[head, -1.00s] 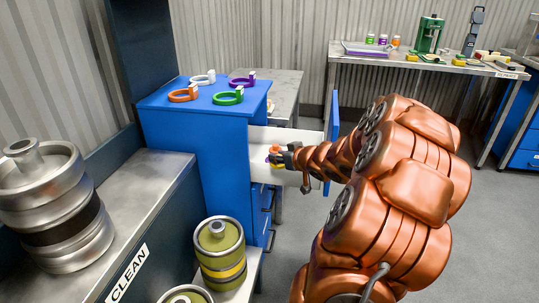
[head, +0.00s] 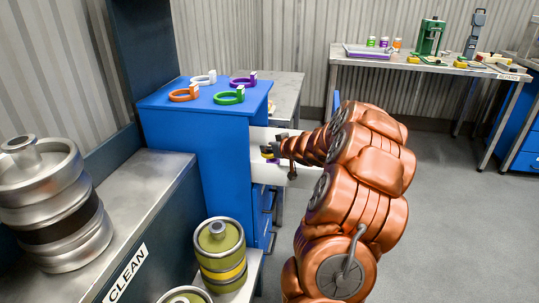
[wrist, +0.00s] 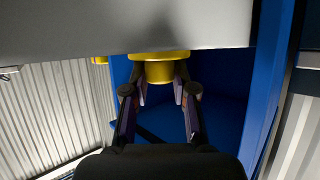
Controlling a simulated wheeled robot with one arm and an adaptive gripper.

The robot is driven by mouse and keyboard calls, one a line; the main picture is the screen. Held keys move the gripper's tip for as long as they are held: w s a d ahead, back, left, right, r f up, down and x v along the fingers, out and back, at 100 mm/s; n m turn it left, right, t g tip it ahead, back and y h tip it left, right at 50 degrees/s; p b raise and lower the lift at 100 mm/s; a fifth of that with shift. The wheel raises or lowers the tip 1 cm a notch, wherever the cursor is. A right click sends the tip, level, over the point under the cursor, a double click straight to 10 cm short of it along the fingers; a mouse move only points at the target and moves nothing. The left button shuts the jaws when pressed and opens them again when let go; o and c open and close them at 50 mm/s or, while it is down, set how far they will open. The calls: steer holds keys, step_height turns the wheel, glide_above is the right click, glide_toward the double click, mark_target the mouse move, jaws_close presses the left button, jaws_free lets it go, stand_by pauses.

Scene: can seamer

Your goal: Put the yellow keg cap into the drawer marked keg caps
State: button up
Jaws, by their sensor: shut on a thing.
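The yellow keg cap (wrist: 160,70) is between the two fingers of my gripper (wrist: 161,97) in the wrist view, its upper part cut off by a pale grey panel. In the head view my gripper (head: 270,152) is at the open white drawer (head: 270,175) of the blue cabinet (head: 205,150), with a bit of yellow at its tip. My arm hides much of the drawer and its blue front. I cannot tell whether the cap is inside the drawer or beside its wall. No drawer marking is readable.
Orange (head: 184,94), white (head: 203,78), purple (head: 243,79) and green (head: 229,96) rings lie on the cabinet top. A green keg (head: 220,255) stands in front of the cabinet. A steel keg (head: 50,205) stands on the left counter. Floor at right is clear.

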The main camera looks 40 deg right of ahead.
steer(key=shift+f, duration=0.85)
steer(key=shift+f+b, duration=0.4)
steer(key=shift+f, duration=0.25)
steer(key=o, duration=0.9)
steer(key=shift+r, duration=0.1)
steer(key=shift+r, duration=0.2)
steer(key=p+v, duration=0.1)
steer(key=v, duration=0.3)
steer(key=p+v, duration=0.1)
steer(key=v, duration=0.3)
steer(key=p+v, duration=0.1)
steer(key=v, duration=0.3)
steer(key=shift+r, duration=0.4)
